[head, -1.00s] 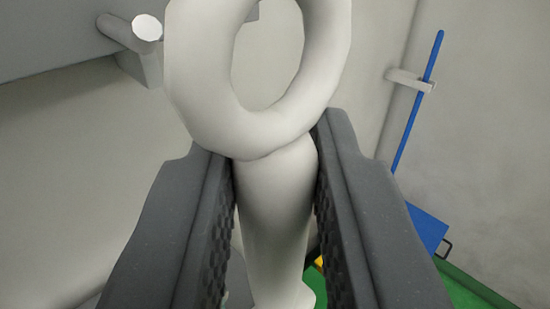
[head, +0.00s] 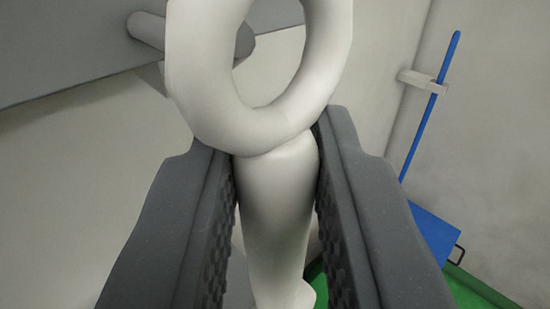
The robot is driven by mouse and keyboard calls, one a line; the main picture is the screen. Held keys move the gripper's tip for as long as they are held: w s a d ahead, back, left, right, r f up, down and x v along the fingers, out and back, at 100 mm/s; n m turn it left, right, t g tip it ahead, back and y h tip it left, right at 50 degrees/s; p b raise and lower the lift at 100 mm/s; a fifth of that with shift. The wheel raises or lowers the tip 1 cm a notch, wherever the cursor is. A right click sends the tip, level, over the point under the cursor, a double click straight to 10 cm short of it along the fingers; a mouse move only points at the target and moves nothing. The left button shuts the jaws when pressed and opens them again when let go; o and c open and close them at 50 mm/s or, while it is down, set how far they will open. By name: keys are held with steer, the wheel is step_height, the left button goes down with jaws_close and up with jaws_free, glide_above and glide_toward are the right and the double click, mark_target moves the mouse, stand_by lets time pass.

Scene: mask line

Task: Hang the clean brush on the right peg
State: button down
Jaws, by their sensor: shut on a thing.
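My gripper (head: 277,140) is shut on the white handle of the brush (head: 275,190), just below its ring. The ring (head: 325,60) stands upright above the jaws and its hole faces me. The handle runs down between the jaws, and the brush's head is not clearly visible. A pale peg (head: 147,28) sticks out from a grey rail (head: 60,60) at the upper left, and its right part is hidden behind the ring. A darker grey rounded end (head: 243,45) shows through the ring's hole. I cannot tell whether it belongs to this peg, or whether the ring is around it.
A blue pole (head: 435,90) rests in a pale wall bracket (head: 425,82) at the right. A blue panel with a dark handle (head: 435,235) stands below it. The floor (head: 465,285) there is green. Pale walls surround the scene.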

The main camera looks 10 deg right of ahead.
steer(key=shift+w+a+p, duration=0.95)
steer(key=shift+w+p, duration=0.25)
steer(key=shift+p, duration=0.5)
steer(key=shift+w+a+f+p, duration=0.3)
steer(key=shift+w+f+p, duration=0.05)
steer(key=shift+w+f, duration=0.15)
steer(key=c, duration=1.2)
jaws_free()
steer(key=shift+c, duration=0.2)
steer(key=shift+s, duration=0.15)
